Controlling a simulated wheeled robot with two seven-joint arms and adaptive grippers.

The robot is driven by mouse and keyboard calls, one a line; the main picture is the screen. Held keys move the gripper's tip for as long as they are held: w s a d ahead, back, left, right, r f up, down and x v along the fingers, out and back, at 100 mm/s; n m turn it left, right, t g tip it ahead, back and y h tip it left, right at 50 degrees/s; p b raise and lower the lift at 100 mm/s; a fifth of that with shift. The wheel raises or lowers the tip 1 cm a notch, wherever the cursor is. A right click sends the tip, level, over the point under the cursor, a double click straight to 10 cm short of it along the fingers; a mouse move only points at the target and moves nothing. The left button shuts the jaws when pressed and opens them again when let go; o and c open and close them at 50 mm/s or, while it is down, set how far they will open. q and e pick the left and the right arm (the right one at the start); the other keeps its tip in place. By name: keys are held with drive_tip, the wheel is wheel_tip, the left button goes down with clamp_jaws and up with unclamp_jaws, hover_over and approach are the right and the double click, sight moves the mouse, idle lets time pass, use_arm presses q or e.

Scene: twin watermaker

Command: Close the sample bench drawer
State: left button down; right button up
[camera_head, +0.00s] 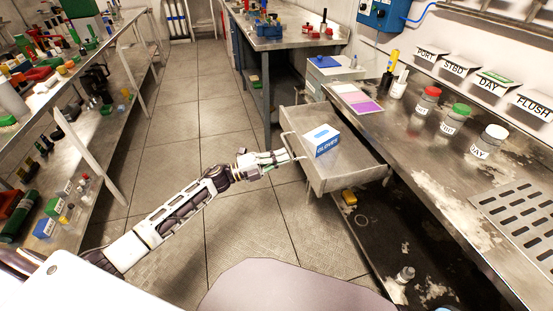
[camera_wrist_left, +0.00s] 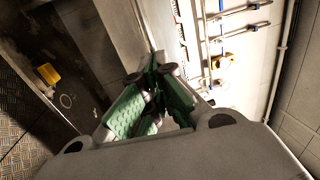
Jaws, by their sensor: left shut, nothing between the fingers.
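The sample bench drawer (camera_head: 350,172) is a grey metal drawer pulled well out from under the bench on the right. A white and blue box marked GLOVES (camera_head: 322,141) lies in it. A thin bar handle (camera_head: 287,134) shows on the drawer's front. My left gripper (camera_head: 288,155) is shut and empty, with its tips at the drawer's front beside the handle. I cannot tell whether they touch. In the left wrist view the green finger pads (camera_wrist_left: 155,80) are together. My right gripper is not in view.
The worn metal bench (camera_head: 425,150) carries several labelled jars and a perforated tray (camera_head: 520,205). A yellow item (camera_head: 349,197) lies on the dark shelf below the drawer. A cluttered rack (camera_head: 75,95) stands at the left. The tiled floor (camera_head: 185,125) between is clear.

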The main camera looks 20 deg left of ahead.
sight(312, 151)
use_arm(q)
drive_tip(key=shift+d, duration=0.1)
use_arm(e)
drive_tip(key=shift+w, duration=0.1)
